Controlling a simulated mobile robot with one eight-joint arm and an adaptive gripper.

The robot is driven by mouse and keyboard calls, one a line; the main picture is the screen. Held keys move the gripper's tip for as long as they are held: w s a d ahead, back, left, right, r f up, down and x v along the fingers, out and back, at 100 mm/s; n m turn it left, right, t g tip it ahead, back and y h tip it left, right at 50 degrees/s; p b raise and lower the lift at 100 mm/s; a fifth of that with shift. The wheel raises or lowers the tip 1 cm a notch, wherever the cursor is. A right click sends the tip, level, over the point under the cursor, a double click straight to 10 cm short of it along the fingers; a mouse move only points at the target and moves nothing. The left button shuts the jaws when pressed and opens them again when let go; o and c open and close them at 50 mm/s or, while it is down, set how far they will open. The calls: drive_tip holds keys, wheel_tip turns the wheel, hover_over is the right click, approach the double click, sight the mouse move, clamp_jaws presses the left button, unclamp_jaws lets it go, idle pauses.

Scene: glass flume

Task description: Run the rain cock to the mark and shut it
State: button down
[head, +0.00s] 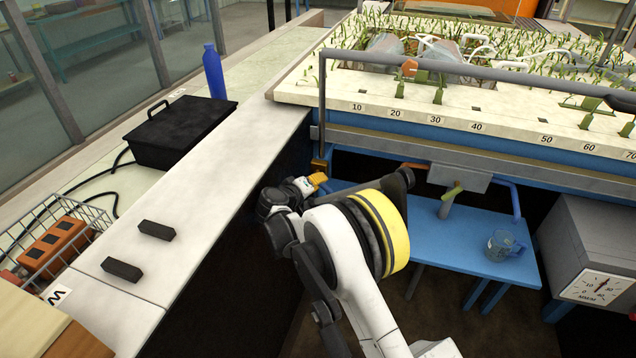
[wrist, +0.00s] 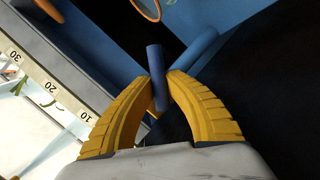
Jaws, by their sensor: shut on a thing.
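In the wrist view a blue bar-shaped handle (wrist: 157,72) stands between my yellow fingers, and my gripper (wrist: 160,88) is shut on it. A blue pipe (wrist: 198,52) runs behind it. I take the bar for the rain cock's handle, but its body and any mark are hidden. In the head view my gripper (head: 319,180) is below the left front corner of the planted bed, and hides the handle. A grey gauge box (head: 590,250) at the right has a dial (head: 598,287) marked MM/H, its needle pointing roughly up.
The planted bed's numbered front edge (head: 460,127) overhangs the gripper.

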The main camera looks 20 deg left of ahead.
drive_tip(key=c, duration=1.4)
unclamp_jaws()
drive_tip(key=shift+d, duration=0.1)
drive_tip(key=shift+o, duration=0.2)
wheel_tip(320, 180, up, 10)
drive_tip(key=shift+w+d+f, duration=0.1)
drive_tip(key=shift+d, duration=0.05)
